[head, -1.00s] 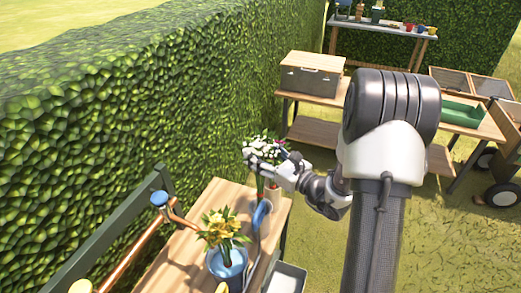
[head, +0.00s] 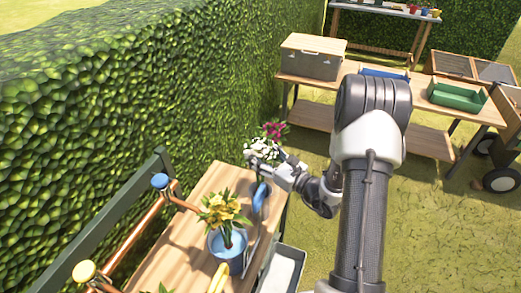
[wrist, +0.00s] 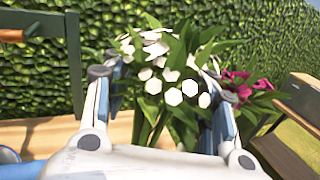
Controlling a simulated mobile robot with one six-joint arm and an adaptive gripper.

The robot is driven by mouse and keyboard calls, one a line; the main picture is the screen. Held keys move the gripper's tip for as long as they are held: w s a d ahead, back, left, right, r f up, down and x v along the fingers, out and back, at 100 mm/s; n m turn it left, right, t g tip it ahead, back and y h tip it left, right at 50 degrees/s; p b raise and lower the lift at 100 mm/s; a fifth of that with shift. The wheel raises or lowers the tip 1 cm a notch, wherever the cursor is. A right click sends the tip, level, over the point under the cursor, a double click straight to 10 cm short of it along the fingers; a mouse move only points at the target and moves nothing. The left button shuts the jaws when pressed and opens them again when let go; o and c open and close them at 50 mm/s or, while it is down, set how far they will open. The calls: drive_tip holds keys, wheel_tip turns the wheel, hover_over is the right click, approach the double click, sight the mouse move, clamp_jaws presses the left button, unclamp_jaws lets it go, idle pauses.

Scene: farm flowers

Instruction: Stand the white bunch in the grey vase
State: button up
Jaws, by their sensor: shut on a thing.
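The white bunch (head: 262,150), white blooms with green leaves, is between the fingers of my gripper (head: 265,163) over the far end of the wooden bench. In the wrist view the white bunch (wrist: 172,88) sits between the two blue-grey fingers of my gripper (wrist: 157,78), which is shut on it. Its blooms point away from me; its lower stems are hidden by my gripper. I cannot make out the grey vase in either view.
A pink bunch (head: 274,130) is just beyond the white one, and to its right in the wrist view (wrist: 245,84). A blue pot (head: 228,256) with yellow flowers stands nearer on the bench (head: 190,235). A hedge (head: 130,100) runs along the left.

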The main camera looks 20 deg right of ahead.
idle(0.3)
drive_tip(key=o, duration=1.7)
drive_tip(key=shift+f, duration=0.1)
drive_tip(key=v, duration=1.2)
